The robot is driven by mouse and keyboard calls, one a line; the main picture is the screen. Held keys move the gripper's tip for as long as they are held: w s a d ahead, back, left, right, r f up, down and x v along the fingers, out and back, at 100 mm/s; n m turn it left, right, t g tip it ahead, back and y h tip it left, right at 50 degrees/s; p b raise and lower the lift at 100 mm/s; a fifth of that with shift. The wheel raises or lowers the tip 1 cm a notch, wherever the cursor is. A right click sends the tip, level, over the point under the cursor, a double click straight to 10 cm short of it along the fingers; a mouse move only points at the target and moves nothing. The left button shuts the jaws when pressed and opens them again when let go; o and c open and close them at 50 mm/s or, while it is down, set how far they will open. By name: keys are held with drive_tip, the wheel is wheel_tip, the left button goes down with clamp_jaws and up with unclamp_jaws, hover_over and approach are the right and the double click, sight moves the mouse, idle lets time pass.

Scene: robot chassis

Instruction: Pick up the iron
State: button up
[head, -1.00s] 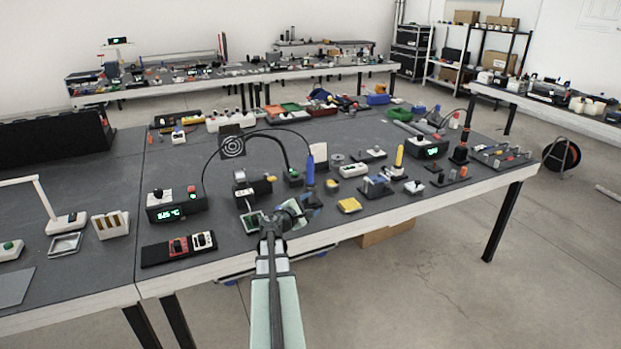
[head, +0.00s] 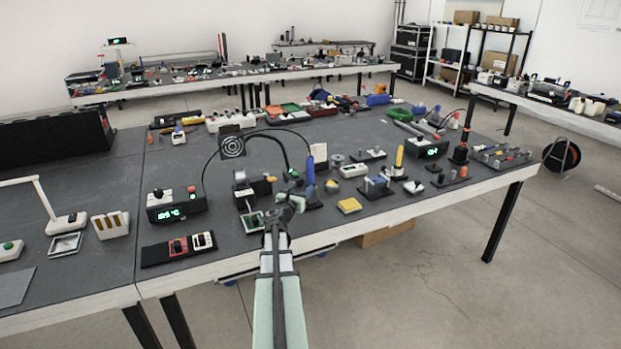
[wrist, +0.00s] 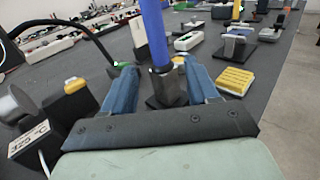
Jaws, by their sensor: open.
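The iron looks to be the soldering iron with the blue handle (head: 310,170), upright in a dark stand on the bench. It also shows in the wrist view as a tall blue handle (wrist: 154,35) above a grey metal collar. My gripper (head: 293,198) is open just in front of it, low over the bench. In the wrist view its two blue fingers (wrist: 160,82) appear to the left and right of the iron's lower part. I cannot tell whether either finger touches it. The iron's lower end is hidden in the stand.
A yellow sponge (wrist: 235,80) lies right of the fingers. A spool device (wrist: 22,105) and black box stand close on the left. A black cable (wrist: 60,25) arches at upper left. Another upright tool with a yellow handle (head: 399,156) stands farther right.

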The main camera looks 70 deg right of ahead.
sight(310, 157)
drive_tip(key=d, duration=1)
drive_tip(key=shift+w+d+r, duration=0.15)
drive_tip(key=shift+d, duration=0.25)
drive_tip(key=c, duration=0.9)
drive_tip(key=shift+c, duration=0.2)
drive_tip(key=shift+r, duration=5.15)
drive_tip(key=shift+w+a, duration=0.1)
